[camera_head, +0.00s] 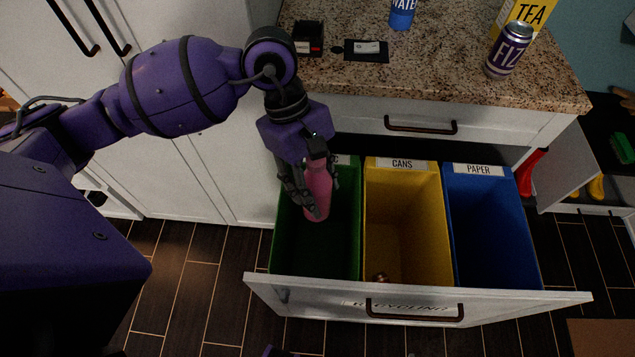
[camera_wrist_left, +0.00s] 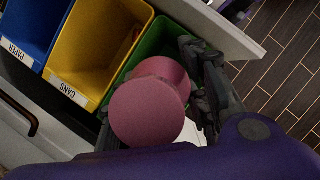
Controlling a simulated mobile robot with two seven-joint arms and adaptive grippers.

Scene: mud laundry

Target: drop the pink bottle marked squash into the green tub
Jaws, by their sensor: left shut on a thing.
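The pink bottle (camera_head: 317,190) is held in my left gripper (camera_head: 303,185), which is shut on it. The bottle hangs roughly upright over the green tub (camera_head: 284,240), the leftmost tub in the open drawer. I cannot tell how far its lower end reaches below the tub's rim. In the left wrist view the bottle (camera_wrist_left: 150,108) fills the middle, seen nearly end-on, with the gripper's fingers (camera_wrist_left: 205,85) beside it and the green tub (camera_wrist_left: 150,47) behind. No marking on the bottle can be read.
The yellow tub (camera_head: 405,210) marked CANS holds a small dark item (camera_head: 380,278) near its front. The blue tub (camera_head: 490,225) marked PAPER stands right of it. The drawer front (camera_head: 415,300) closes off the near side. A purple can (camera_head: 508,50), a blue bottle (camera_head: 402,14) and a tea box stand on the counter (camera_head: 440,65).

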